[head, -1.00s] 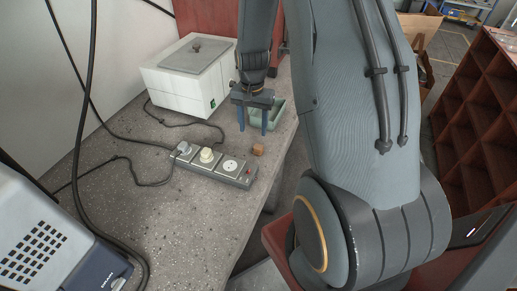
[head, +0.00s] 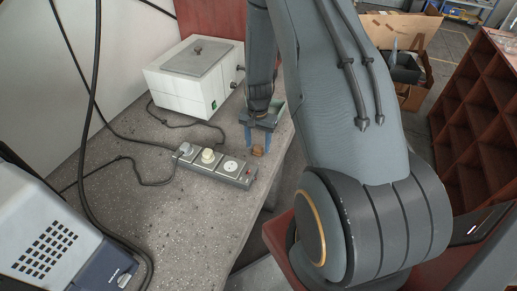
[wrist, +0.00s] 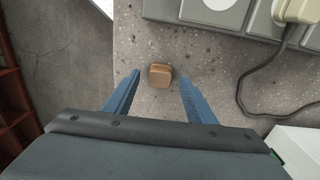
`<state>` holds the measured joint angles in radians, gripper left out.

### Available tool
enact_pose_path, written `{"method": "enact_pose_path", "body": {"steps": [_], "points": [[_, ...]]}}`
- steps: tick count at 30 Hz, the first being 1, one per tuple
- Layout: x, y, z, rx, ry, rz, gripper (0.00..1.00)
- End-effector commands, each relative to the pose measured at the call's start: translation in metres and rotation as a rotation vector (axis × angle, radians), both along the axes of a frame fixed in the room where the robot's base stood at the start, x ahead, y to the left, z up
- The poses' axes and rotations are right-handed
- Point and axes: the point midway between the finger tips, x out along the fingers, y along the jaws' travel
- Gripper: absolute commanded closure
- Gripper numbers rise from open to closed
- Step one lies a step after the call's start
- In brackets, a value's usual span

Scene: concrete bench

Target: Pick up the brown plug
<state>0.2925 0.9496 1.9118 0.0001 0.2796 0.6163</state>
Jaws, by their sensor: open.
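The brown plug (head: 257,151) is a small brown block on the bench, just to the right of the power strip's end. In the wrist view the plug (wrist: 160,75) lies between and slightly beyond the tips of the two blue fingers. My gripper (head: 259,144) is open, with its blue fingers pointing down around the plug in the head view. In the wrist view my gripper (wrist: 160,73) has a gap on both sides of the plug, and no finger appears to touch it.
The power strip (head: 229,178) holds a cream plug (head: 208,155) and a grey plug (head: 185,148). A white box (head: 196,88) with a grey lid stands behind. The concrete bench (head: 190,220) ends close to the plug's right. Cables cross the bench at left.

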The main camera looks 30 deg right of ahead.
Motion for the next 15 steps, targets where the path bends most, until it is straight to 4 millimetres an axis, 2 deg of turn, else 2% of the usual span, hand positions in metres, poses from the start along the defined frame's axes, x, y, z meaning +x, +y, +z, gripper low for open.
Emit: {"method": "enact_pose_path", "body": {"steps": [4,12,15], "points": [[-0.0007,0.0003,-0.0096,0.000,0.001,0.000,0.49],[0.0000,0.0002,-0.0113,0.000,0.000,0.000,0.49],[-0.0002,0.0002,-0.0112,0.000,0.000,0.000,0.64]]}}
